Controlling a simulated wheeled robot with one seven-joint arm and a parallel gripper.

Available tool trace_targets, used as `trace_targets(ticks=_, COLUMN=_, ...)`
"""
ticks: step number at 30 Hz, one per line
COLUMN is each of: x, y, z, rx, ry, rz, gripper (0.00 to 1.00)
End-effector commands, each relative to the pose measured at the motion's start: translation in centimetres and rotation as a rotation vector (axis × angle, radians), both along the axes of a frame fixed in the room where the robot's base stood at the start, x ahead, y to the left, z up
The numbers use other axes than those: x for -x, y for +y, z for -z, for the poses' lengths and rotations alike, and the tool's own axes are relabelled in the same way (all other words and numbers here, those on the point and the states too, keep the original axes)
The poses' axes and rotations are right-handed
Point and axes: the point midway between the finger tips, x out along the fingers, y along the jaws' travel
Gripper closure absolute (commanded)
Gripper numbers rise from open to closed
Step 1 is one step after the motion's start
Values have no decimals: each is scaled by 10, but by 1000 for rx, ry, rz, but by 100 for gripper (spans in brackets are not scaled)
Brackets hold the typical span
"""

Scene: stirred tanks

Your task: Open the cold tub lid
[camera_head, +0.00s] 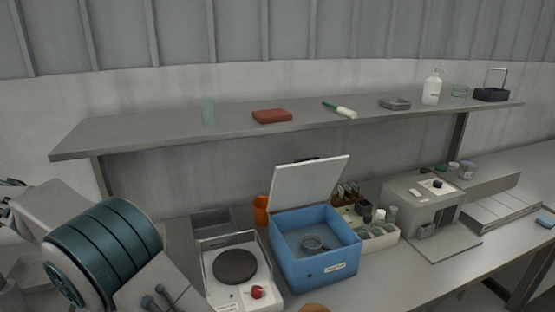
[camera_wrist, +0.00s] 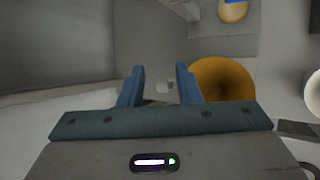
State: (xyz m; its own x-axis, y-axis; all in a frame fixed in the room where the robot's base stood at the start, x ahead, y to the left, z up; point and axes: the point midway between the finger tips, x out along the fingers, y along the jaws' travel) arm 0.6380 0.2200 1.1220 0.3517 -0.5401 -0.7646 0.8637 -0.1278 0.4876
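The cold tub (camera_head: 313,262) is a blue square box on the bench. Its grey-white lid (camera_head: 309,183) stands raised, tilted up at the tub's back edge. A small round clear dish (camera_head: 312,243) shows inside the tub. My gripper (camera_wrist: 160,76) shows in the wrist view with its two blue fingers apart and nothing between them. An orange round thing (camera_wrist: 222,80) lies just beyond the right finger. My gripper is outside the head view, where only part of my arm shows at left, so its distance from the lid cannot be told.
A white hotplate (camera_head: 235,267) with a dark round top and red knob stands left of the tub. A rack with bottles (camera_head: 378,237) and a grey machine (camera_head: 424,205) stand to the right. A shelf (camera_head: 230,125) runs above the bench, over the lid.

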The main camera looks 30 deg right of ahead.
Motion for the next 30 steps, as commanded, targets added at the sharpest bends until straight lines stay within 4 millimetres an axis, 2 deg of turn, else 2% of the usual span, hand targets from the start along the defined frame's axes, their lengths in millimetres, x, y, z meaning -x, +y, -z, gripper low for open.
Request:
trace_targets(ticks=1, x=-18, y=-27, z=3, rx=49, ry=-13, rz=76, gripper=69)
trace_targets(ticks=7, x=-61, y=-109, z=10, rx=265, ry=-93, rz=330, gripper=69)
trace_targets(ticks=9, x=-67, y=-199, z=-3, rx=375, ry=-159, rz=568, gripper=69)
trace_targets(ticks=12, x=-58, y=-299, z=-21, rx=549, ry=-267, rz=849, gripper=69)
trace_targets(ticks=15, x=-39, y=-372, z=-38, rx=721, ry=-374, rz=1063, gripper=69)
trace_targets(ticks=16, x=-33, y=-388, z=-44, rx=769, ry=-405, rz=1112, gripper=69)
trace_targets(ticks=18, x=-21, y=-415, z=-53, rx=864, ry=-468, rz=1199, gripper=69)
trace_targets(ticks=21, x=-10, y=-436, z=-61, rx=956, ry=-531, rz=1271, gripper=69)
trace_targets(ticks=30, x=6, y=-463, z=-67, rx=1005, ry=-561, rz=1310, gripper=69)
